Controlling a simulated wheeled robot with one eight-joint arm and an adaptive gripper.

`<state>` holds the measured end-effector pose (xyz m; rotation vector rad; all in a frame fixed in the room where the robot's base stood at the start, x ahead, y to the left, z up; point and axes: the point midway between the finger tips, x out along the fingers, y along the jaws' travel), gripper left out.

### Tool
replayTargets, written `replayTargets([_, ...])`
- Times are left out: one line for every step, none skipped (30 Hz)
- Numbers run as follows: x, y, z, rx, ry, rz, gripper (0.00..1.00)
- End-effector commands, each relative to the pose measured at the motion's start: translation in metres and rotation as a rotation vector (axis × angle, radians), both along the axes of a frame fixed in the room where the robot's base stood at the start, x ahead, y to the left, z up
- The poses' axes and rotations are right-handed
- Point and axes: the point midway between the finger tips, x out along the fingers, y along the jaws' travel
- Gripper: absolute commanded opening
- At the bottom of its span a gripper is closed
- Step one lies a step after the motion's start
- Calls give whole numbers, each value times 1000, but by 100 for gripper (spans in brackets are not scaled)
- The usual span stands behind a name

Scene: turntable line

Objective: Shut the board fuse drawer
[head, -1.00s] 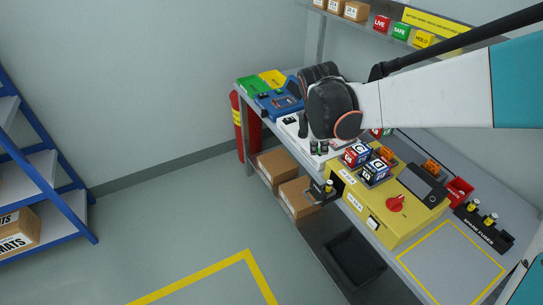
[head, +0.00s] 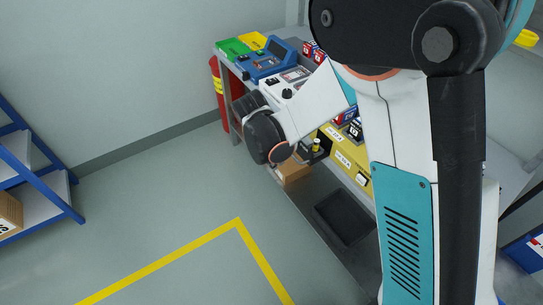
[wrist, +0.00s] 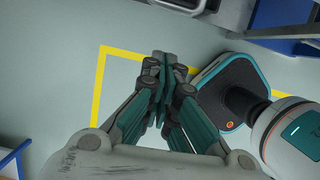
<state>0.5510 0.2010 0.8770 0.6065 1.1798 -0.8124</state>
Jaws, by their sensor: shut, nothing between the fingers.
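The yellow board unit (head: 345,152) stands on the bench in the head view, partly hidden behind my arm. My gripper (wrist: 164,60) is shut and empty in the wrist view, over open floor. Its fingers cannot be made out in the head view, where my dark wrist joint shows left of the drawer, in front of the bench. The drawer is not seen in the wrist view.
A blue device (head: 268,62) and a green box (head: 233,47) are at the bench's far end, near a red extinguisher (head: 217,92). A cardboard box (head: 293,172) and a black tray (head: 343,218) are on the lower shelf. The floor in front is clear.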

Motion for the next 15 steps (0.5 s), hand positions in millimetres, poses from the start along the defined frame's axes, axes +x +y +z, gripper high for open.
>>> replayTargets([2, -2, -13, 0, 0, -1, 0])
replayTargets([4, -6, -14, 0, 0, -2, 0])
replayTargets([8, -12, -14, 1, -1, -4, 0])
replayTargets([10, -16, -15, 0, 0, -4, 0])
replayTargets([12, -19, -15, 1, 1, -3, 0])
replayTargets([15, -23, -16, 1, 0, -2, 0])
replayTargets([17, -25, -17, 1, 0, -3, 0])
replayTargets([19, -27, -17, 1, 0, -3, 0])
replayTargets([20, -29, -17, 2, -1, -2, 0])
replayTargets([21, -30, -17, 2, -1, -2, 0])
replayTargets([22, -32, -17, 2, 0, -1, 0])
replayTargets([23, -33, -17, 2, -1, 1, 0])
replayTargets([24, -33, -17, 2, -1, 1, 0])
replayTargets([24, -34, -17, 2, -1, 1, 0])
replayTargets([24, -34, -17, 2, -1, 1, 0])
